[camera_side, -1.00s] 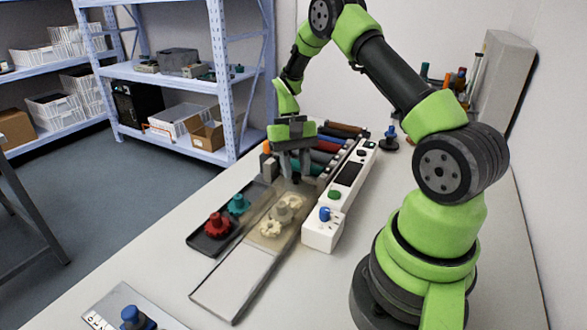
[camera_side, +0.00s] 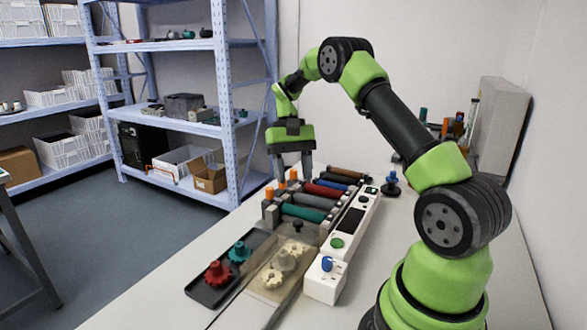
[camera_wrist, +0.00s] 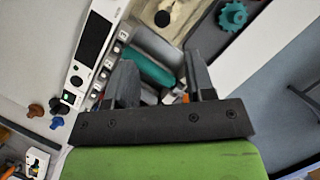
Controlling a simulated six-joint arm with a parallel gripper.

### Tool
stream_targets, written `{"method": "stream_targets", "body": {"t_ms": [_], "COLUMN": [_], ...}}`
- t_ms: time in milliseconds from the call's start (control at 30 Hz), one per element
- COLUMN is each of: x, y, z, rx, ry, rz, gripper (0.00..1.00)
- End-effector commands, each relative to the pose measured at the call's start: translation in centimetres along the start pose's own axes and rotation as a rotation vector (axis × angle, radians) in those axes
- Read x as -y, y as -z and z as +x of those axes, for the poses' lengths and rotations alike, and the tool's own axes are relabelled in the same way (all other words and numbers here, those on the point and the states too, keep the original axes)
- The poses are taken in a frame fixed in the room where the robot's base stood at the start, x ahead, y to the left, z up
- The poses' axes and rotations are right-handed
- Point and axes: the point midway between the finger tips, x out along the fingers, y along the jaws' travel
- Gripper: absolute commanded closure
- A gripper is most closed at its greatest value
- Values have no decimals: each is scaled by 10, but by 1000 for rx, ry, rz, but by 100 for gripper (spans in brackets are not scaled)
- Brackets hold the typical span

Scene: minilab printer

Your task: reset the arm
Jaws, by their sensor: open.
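My gripper (camera_side: 291,168) is open and empty. In the side view it hangs above the far left part of the printer, over the roller rack, with its fingers pointing down. In the wrist view the two fingers (camera_wrist: 160,85) stand apart, with a teal roller (camera_wrist: 148,68) seen between and beyond them. The printer has several coloured rollers, a white control strip (camera_side: 352,222) with a dark screen, and a flat bed (camera_side: 265,283) with pale gears. The teal roller also shows in the side view (camera_side: 303,213).
A black tray (camera_side: 207,293) holds a red gear (camera_side: 218,273) and a teal gear (camera_side: 239,252) beside the bed. A blue-topped knob (camera_side: 391,180) stands behind the control strip. A tall grey box (camera_side: 503,120) stands at the back right. Shelving (camera_side: 228,105) is beyond the table.

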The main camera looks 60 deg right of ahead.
Motion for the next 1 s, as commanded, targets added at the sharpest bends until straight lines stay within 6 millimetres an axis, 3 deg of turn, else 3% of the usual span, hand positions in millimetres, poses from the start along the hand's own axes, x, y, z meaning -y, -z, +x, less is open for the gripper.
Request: {"method": "stream_targets", "body": {"t_ms": [433,567,767,1000], "x": [0,6,34,54], "y": [0,-10,-64,-154], "z": [-8,-18,-58,-83], "rx": [-1,-33,-195,-430], "ry": [0,1,24,104], "rz": [0,-23,-129,-280], "gripper": [50,50,50,50]}}
